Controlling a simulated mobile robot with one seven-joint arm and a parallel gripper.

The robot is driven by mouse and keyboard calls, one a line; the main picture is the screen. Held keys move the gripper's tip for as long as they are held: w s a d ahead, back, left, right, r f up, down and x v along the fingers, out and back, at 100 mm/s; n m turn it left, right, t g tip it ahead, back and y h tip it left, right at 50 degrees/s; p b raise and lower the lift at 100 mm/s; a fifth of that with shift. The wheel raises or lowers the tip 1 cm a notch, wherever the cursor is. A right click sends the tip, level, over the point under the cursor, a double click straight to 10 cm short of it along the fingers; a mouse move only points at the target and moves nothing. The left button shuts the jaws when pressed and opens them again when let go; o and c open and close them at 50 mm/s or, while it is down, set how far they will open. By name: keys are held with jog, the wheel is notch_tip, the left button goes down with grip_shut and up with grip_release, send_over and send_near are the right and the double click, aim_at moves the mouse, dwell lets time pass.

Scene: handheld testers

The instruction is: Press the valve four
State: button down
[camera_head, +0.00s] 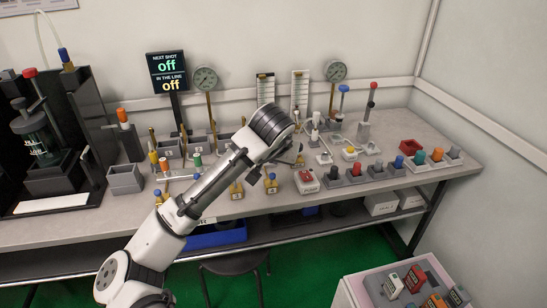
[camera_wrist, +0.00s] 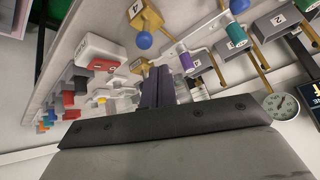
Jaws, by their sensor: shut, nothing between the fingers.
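Valve four is a gold block (camera_wrist: 147,17) with a blue ball knob (camera_wrist: 144,40) in the wrist view; a mark that looks like a 4 shows on it. My gripper (camera_wrist: 160,72) is shut and empty. In the wrist view its fingertips lie just below the blue knob in the picture, with no clear contact. In the head view my gripper (camera_head: 254,176) hangs over the bench, left of that valve, partly hidden by my wrist.
A white box with a red top (camera_head: 306,181) is to the right. Several coloured testers (camera_head: 418,159) line the right side. Gauges (camera_head: 205,78) and a black display sign (camera_head: 168,73) stand behind.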

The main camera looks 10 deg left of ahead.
jog(key=s+d+r+p, duration=0.1)
jog(key=s+r, duration=0.3)
jog(key=r, duration=0.4)
jog(key=shift+d+r+p, duration=0.2)
jog(key=shift+d+p, duration=0.15)
jog(key=shift+d, duration=0.15)
